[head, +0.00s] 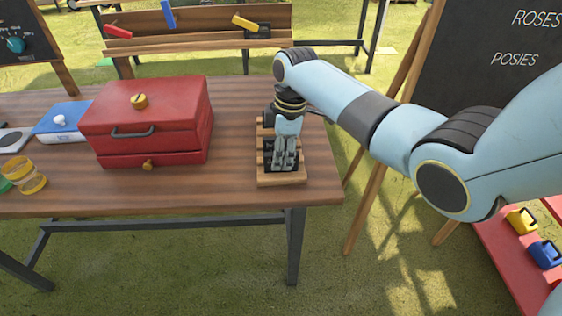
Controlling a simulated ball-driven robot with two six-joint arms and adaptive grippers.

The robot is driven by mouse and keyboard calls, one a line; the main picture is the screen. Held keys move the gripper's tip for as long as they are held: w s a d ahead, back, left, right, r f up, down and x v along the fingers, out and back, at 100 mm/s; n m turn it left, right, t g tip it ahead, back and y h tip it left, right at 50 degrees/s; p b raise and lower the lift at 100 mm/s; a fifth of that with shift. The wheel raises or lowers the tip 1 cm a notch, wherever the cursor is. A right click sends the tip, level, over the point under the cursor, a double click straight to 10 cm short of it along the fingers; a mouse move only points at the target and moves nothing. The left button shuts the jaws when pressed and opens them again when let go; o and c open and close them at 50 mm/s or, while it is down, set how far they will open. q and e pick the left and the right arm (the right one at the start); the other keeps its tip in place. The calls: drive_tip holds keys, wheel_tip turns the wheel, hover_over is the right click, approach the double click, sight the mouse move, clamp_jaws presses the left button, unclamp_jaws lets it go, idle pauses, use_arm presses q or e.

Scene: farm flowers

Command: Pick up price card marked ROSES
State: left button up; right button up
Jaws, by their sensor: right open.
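My right gripper (284,162) points down over a slotted wooden rack (282,180) at the right end of the table. Its fingers are small and dark in the picture, and they cover much of the rack's inside. The gripper is open. I cannot make out a price card marked ROSES; whatever is in the rack's slots is hidden or too small to read. The word ROSES shows only as lettering on the dark chalkboard (475,75) at the right, above POSIES. My left gripper is not in view.
A red box (150,118) with a handle and a yellow knob stands on the wooden table (235,185), left of the rack. A blue-and-white item (62,125) and yellow rounds (25,175) lie farther left. A bench (200,40) is behind. The chalkboard's easel stands right of the table.

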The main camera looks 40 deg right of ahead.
drive_tip(key=shift+f, duration=0.25)
idle(0.5)
drive_tip(key=shift+c, duration=0.4)
clamp_jaws()
